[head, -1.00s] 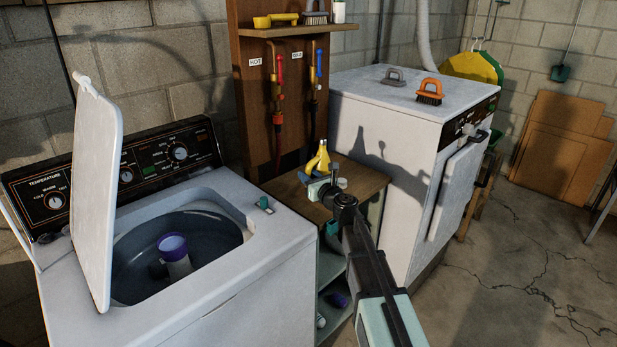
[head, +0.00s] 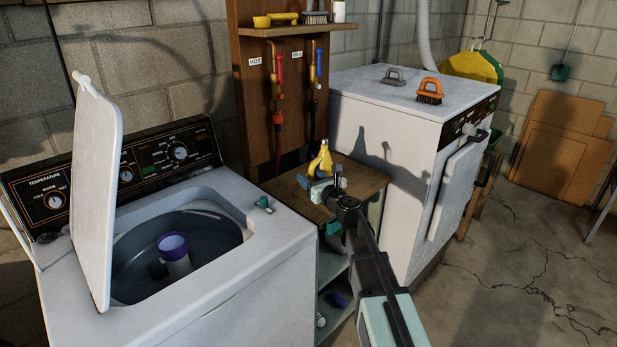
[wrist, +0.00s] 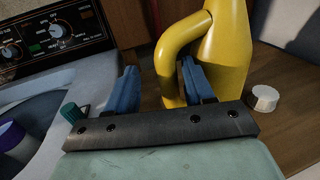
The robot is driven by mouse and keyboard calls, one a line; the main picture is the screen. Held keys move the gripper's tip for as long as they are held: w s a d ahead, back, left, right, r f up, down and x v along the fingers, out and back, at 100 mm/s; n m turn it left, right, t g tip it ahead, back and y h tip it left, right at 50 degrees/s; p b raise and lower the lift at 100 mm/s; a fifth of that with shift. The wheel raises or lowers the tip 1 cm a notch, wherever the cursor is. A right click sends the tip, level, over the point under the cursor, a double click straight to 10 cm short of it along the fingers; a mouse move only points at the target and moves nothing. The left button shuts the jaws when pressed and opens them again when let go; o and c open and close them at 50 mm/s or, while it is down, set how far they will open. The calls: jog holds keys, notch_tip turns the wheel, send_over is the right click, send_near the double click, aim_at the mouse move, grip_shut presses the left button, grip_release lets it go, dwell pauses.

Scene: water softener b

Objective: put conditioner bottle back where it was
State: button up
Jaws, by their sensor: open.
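The yellow bottle (head: 321,158), which I take to be the conditioner bottle, stands on the wooden top of the small cabinet between the two white machines. Its curved handle (wrist: 168,62) and part of its body (wrist: 226,55) fill the upper middle of the wrist view. My gripper (head: 326,184) is at the bottle, with its blue fingers apart. In the wrist view the handle lies between my gripper's fingers (wrist: 162,85), the right finger beside the handle loop near the body. The bottle's top is out of the wrist view.
A white cap (wrist: 263,97) lies on the cabinet top (head: 365,179) to the right of the bottle. The washer (head: 280,235) with raised lid stands left, the dryer (head: 385,120) right. A wooden shelf (head: 300,29) is on the board behind.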

jog(key=v, duration=1)
